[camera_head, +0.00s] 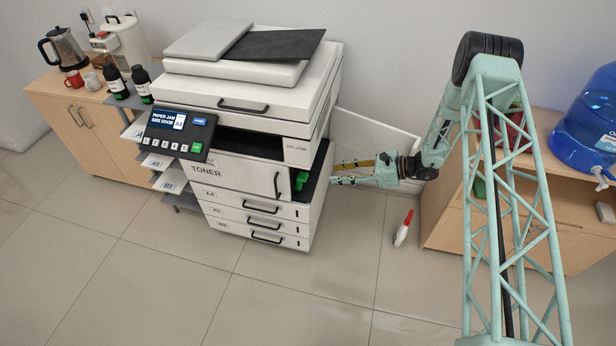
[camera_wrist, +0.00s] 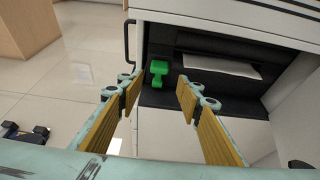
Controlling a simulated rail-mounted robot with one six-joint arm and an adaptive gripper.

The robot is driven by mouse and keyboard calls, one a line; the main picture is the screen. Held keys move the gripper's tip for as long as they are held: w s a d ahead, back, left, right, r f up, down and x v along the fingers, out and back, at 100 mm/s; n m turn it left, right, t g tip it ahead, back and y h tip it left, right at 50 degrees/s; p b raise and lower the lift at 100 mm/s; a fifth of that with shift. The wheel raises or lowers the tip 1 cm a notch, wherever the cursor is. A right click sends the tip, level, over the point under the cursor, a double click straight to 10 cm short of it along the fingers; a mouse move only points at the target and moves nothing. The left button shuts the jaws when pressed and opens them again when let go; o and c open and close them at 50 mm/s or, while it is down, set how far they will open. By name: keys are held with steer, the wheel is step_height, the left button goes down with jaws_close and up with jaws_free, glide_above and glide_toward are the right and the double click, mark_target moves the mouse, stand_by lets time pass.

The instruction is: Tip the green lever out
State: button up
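The green lever (camera_head: 301,180) sits inside the open side of the white copier (camera_head: 240,178). In the wrist view the green lever (camera_wrist: 158,72) stands at the left of the dark side opening, ahead of my fingers. My gripper (camera_head: 334,173) is at the right of the copier, pointing into the side opening. In the wrist view my gripper (camera_wrist: 157,88) is open and empty, its two fingers wide apart with the lever between their lines and beyond the tips. A white sheet (camera_wrist: 222,66) shows inside the opening. The panel screen (camera_head: 168,119) reads "PAPER JAM SIDE DOOR".
The side door (camera_head: 375,135) stands open behind my gripper. A wooden cabinet (camera_head: 560,190) with a blue water bottle (camera_head: 590,120) is at the right. A red and white object (camera_head: 403,228) lies on the floor. The floor in front is clear.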

mark_target(306, 176)
steer(key=shift+x, duration=6.8)
steer(key=shift+c, duration=0.9)
steer(key=c, duration=0.7)
